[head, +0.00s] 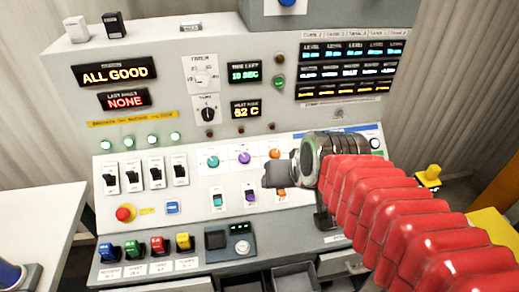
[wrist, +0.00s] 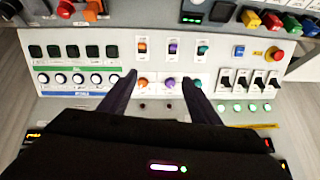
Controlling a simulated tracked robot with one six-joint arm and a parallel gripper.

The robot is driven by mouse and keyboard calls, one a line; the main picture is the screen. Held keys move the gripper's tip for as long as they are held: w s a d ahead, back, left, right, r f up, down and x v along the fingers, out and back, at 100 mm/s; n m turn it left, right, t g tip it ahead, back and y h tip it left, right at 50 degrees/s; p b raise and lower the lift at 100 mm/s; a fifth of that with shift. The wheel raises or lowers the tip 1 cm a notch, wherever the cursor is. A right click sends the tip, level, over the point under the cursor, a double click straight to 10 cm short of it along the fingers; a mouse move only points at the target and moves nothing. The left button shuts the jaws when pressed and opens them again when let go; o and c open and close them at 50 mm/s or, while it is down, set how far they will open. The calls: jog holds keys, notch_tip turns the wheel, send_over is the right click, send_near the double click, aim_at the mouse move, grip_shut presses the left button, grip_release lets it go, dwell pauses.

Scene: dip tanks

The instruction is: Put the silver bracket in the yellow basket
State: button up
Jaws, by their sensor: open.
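My gripper (head: 276,175) is in front of the sloping control panel in the head view, at the end of my red-sleeved arm. In the wrist view, my gripper (wrist: 159,80) has its two dark fingers apart with nothing between them, over the coloured knobs. I see no silver bracket in either view. I cannot make out a yellow basket. A yellow surface (head: 496,236) is cut off at the right edge of the head view, and I cannot tell what it is.
The control console (head: 235,255) fills the middle, with switches, knobs and lit displays. A red stop button (head: 124,214) and coloured plugs (head: 157,245) are at its left. Grey open trays (head: 295,277) are below. A white table (head: 40,225) stands left. A yellow knob-like part (head: 430,175) is right.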

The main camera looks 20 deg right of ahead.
jog(key=s+a+r+n+g, duration=0.1)
jog(key=s+a+n, duration=0.1)
jog(key=s, duration=0.5)
jog(key=shift+a+r, duration=0.15)
jog(key=shift+a, duration=0.05)
jog(key=shift+c, duration=0.5)
